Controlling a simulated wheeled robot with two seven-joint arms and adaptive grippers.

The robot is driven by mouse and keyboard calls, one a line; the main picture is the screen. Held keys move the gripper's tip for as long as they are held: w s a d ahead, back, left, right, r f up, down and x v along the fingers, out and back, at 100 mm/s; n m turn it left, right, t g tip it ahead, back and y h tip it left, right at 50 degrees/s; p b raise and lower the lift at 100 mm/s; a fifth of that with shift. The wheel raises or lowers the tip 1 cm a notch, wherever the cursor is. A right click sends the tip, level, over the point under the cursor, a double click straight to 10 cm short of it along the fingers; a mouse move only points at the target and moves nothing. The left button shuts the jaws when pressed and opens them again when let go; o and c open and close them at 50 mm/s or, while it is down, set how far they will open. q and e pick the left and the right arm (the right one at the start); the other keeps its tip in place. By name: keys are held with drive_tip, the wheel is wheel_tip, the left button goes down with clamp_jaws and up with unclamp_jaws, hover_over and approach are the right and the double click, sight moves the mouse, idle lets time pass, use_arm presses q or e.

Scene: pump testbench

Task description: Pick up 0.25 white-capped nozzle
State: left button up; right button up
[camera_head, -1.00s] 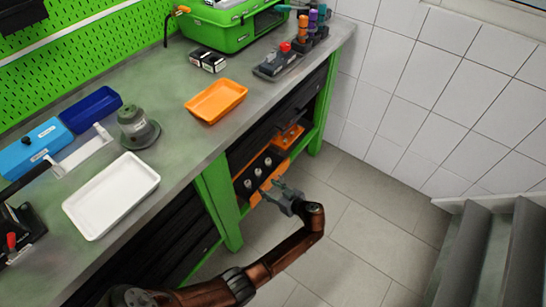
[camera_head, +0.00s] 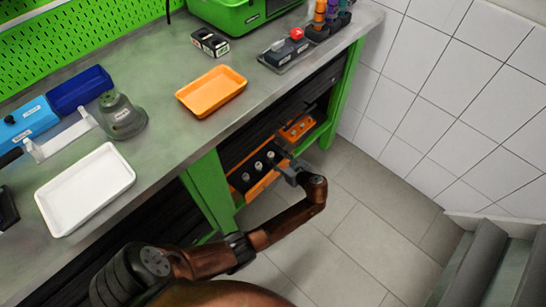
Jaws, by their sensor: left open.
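Several white-capped nozzles (camera_head: 259,166) stand in a row in an orange holder (camera_head: 262,185) on the shelf under the workbench. Their size markings are too small to read, so I cannot tell which is the 0.25 one. My left gripper (camera_head: 281,157) is open, at the right end of the row, close to the rightmost white cap (camera_head: 271,155). I cannot tell whether it touches that cap. Its fingers partly hide that end of the holder. My right gripper is not in view.
The green bench leg (camera_head: 211,190) stands left of the shelf opening, and the bench top overhangs it. A second orange holder (camera_head: 299,128) lies farther right on the shelf. An orange tray (camera_head: 212,92) and a white tray (camera_head: 85,188) sit on the bench. The tiled floor (camera_head: 350,220) is clear.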

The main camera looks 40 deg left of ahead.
sight(271, 155)
use_arm(q)
drive_tip(key=shift+a+f, duration=0.2)
drive_tip(key=shift+a, duration=0.15)
drive_tip(key=shift+w+a+f+b, duration=0.2)
drive_tip(key=shift+a+f+b, duration=0.6)
drive_tip(key=shift+a+f, duration=0.25)
drive_tip(key=shift+b+x, duration=0.3)
drive_tip(key=shift+x, duration=0.55)
drive_tip(key=shift+w+a, duration=0.15)
drive_tip(key=shift+a, duration=0.05)
drive_tip(key=shift+r, duration=0.1)
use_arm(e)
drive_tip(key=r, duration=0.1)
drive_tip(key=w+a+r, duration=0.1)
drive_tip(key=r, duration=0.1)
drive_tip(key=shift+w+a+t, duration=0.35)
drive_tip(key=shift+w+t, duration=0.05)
use_arm(q)
clamp_jaws()
